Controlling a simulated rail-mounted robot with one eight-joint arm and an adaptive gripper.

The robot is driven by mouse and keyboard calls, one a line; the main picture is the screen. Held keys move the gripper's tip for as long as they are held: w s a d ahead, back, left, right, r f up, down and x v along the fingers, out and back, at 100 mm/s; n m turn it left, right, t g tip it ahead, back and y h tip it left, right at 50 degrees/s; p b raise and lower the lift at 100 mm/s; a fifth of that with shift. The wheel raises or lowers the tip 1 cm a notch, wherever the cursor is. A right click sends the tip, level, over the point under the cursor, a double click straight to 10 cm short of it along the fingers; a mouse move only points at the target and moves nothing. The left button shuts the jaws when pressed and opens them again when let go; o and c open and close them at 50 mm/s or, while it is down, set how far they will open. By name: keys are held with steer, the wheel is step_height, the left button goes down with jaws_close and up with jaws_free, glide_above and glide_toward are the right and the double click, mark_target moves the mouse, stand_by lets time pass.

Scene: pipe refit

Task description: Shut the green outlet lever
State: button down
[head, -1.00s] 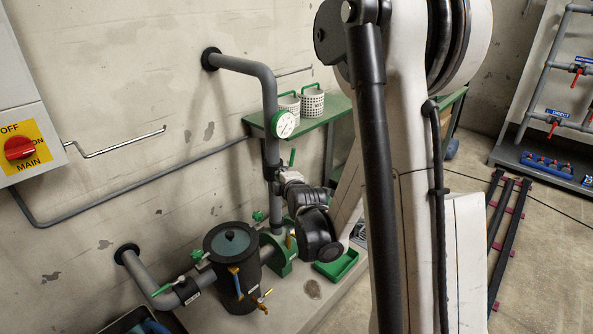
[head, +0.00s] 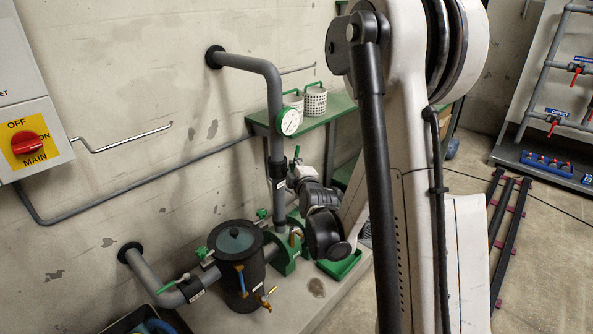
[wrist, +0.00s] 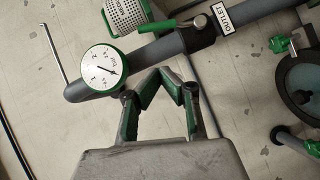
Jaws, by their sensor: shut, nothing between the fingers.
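The green outlet lever (wrist: 158,26) shows in the wrist view beside the grey pipe, to the left of the white OUTLET label (wrist: 222,18). It lies roughly along the pipe, at a slight angle to it. In the head view the lever (head: 297,153) stands up beside the vertical pipe (head: 276,145), below the gauge. My gripper (wrist: 166,74) is shut and empty, its green fingertips together. In the wrist view the tips appear just below the pipe and lever, apart from the lever. In the head view my wrist hides part of the pipework.
A round gauge (wrist: 101,69) sits on the pipe near my fingers. Perforated baskets (head: 314,100) stand on a green shelf (head: 330,108) behind. A black strainer pot (head: 235,250) with green-handled valves stands at lower left. A green tray (head: 340,265) lies on the plinth.

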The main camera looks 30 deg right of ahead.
mark_target(297, 156)
steer(key=shift+w+d+f+b, duration=0.35)
steer(key=shift+w+d, duration=0.45)
steer(key=shift+w, duration=0.5)
steer(key=shift+w+d+f+b, duration=0.3)
steer(key=shift+w+d, duration=0.45)
steer(key=shift+w, duration=0.5)
steer(key=shift+w+d+f+b, duration=0.35)
steer(key=shift+w+d, duration=0.45)
steer(key=shift+w, duration=0.5)
steer(key=shift+r, duration=0.1)
steer(key=shift+w+d+m, duration=0.1)
steer(key=shift+d+m, duration=0.15)
steer(key=shift+m, duration=0.05)
